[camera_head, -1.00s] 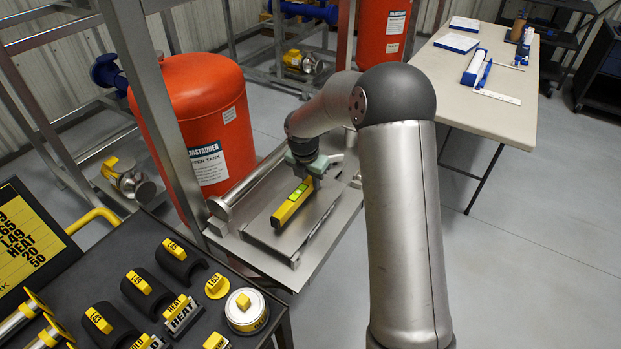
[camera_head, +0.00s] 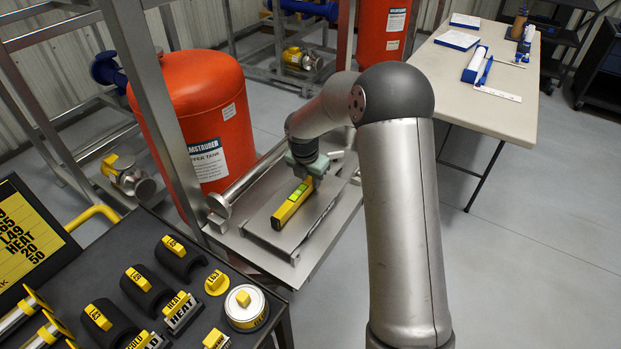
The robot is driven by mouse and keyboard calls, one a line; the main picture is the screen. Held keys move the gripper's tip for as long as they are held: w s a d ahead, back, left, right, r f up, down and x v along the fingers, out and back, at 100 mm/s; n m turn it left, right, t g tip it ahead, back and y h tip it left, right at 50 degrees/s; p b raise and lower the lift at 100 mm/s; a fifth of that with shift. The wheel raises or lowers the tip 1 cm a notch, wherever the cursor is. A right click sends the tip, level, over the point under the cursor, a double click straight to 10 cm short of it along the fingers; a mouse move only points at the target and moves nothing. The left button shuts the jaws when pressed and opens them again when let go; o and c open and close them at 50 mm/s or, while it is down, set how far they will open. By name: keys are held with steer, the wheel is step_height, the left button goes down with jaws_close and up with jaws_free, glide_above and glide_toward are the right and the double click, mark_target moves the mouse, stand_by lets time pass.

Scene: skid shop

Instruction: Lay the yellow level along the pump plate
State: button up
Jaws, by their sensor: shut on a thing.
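The yellow level (camera_head: 292,203) is a short bar with a green vial section. It lies over the grey pump plate (camera_head: 270,238), roughly along the plate's long direction. I cannot tell whether its underside touches the plate. My gripper (camera_head: 307,181) is at the level's far end, pointing down and shut on it. The fingertips are partly hidden by the gripper body and the level.
An orange-red tank (camera_head: 203,120) stands left of the plate, beside a steel frame post (camera_head: 165,110). A dark bench (camera_head: 110,265) with labels and pipe covers is at the lower left. A beige table (camera_head: 490,100) stands at the back right. The floor at right is clear.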

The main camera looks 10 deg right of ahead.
steer(key=shift+f, duration=0.1)
steer(key=o, duration=1)
steer(key=shift+c, duration=0.5)
steer(key=shift+r+p, duration=3.25)
steer(key=shift+r, duration=0.75)
